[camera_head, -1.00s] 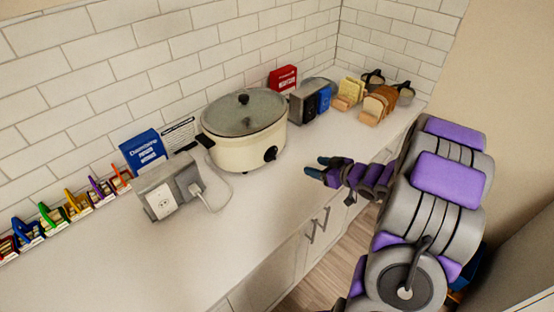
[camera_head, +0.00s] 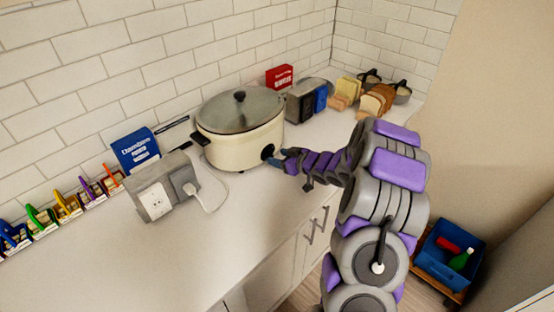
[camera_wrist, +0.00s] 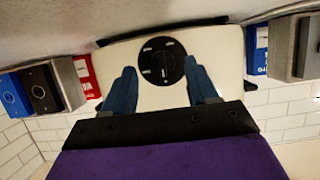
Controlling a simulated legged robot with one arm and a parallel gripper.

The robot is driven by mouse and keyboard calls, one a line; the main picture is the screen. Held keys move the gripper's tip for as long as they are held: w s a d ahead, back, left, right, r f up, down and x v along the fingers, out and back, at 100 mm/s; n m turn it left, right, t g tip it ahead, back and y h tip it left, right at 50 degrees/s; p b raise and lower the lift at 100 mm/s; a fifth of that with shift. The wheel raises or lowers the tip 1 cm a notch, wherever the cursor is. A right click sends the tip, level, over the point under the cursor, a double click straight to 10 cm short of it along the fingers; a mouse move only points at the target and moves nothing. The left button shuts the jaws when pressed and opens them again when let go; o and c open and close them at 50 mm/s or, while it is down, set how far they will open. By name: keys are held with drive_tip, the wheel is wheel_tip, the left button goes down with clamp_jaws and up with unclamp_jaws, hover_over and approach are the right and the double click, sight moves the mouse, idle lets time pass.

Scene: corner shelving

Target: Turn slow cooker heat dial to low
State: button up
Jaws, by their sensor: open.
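A cream slow cooker (camera_head: 238,149) with a glass lid (camera_head: 241,108) stands on the white counter against the tiled wall. Its black heat dial (camera_head: 267,152) is on the lower front. In the wrist view the dial (camera_wrist: 161,61) is a round black knob with several light marks; the picture appears upside down. My gripper (camera_head: 279,160) is at the cooker's front, close to the dial. In the wrist view its two blue fingers (camera_wrist: 163,82) are spread open with the dial between and just beyond their tips. Whether a finger touches the dial cannot be told.
A grey outlet box (camera_head: 164,187) with a plugged cord stands left of the cooker, near a blue box (camera_head: 136,150). A toaster (camera_head: 302,103), red box (camera_head: 283,77) and bread slices (camera_head: 376,101) are to the right. Counter in front is clear. A blue bin (camera_head: 447,257) is at lower right.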

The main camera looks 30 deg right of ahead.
sight(269, 153)
drive_tip(key=shift+w+a+f, duration=0.2)
drive_tip(key=shift+w+a, duration=0.25)
drive_tip(key=shift+w+a+f, duration=0.2)
drive_tip(key=shift+w+a, duration=0.2)
drive_tip(key=shift+w+f, duration=0.1)
drive_tip(key=shift+w, duration=0.1)
drive_tip(key=shift+d, duration=0.75)
drive_tip(key=shift+c, duration=0.2)
drive_tip(key=shift+a, duration=0.55)
drive_tip(key=c, duration=0.6)
drive_tip(key=shift+d, duration=0.2)
drive_tip(key=c, duration=0.4)
